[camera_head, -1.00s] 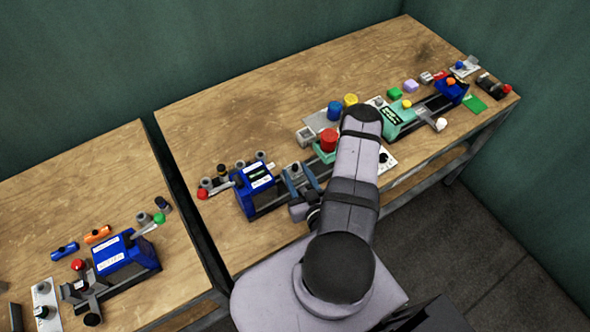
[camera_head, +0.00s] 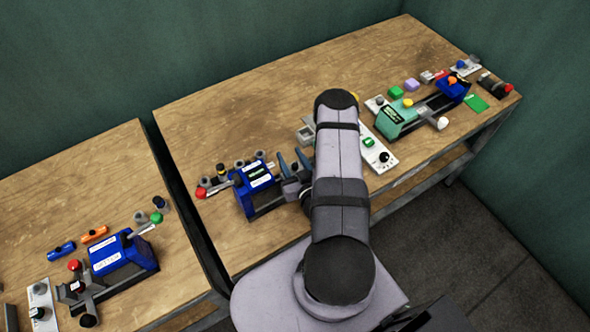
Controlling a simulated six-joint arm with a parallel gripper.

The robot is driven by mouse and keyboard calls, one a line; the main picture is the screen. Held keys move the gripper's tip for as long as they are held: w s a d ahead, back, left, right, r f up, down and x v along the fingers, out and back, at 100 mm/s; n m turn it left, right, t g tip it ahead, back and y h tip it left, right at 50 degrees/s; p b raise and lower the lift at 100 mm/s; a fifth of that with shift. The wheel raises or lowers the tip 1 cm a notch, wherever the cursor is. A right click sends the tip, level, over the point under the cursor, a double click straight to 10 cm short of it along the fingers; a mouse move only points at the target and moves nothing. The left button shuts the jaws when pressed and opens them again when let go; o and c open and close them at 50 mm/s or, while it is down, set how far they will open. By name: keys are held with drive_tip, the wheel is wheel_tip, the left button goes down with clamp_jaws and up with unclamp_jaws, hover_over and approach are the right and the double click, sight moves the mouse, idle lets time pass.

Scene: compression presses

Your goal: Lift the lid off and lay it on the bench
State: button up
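I cannot pick out the lid for certain; no part reads clearly as one. A blue press (camera_head: 254,190) with white labels stands near the front left of the main bench (camera_head: 230,110). A lever with a red knob (camera_head: 201,193) sticks out to its left. My gripper (camera_head: 293,158) is just right of this press, with its two blue-grey fingers apart and pointing toward the back of the bench. I see nothing clearly held between them. My arm hides the bench to the right of the gripper.
A green-and-blue press (camera_head: 402,118) stands to the right, with a white panel (camera_head: 378,150) with buttons beside it. Small coloured blocks lie behind it. Another blue press (camera_head: 122,258) stands on the left bench. The back left of the main bench is clear.

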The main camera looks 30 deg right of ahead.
drive_tip(key=shift+c, duration=0.5)
clamp_jaws()
drive_tip(key=shift+w+r, duration=0.1)
drive_tip(key=shift+r, duration=0.1)
wheel_tip(320, 180, up, 10)
drive_tip(key=b, duration=0.1)
drive_tip(key=shift+f+b, duration=0.2)
drive_tip(key=shift+b, duration=0.15)
idle(0.6)
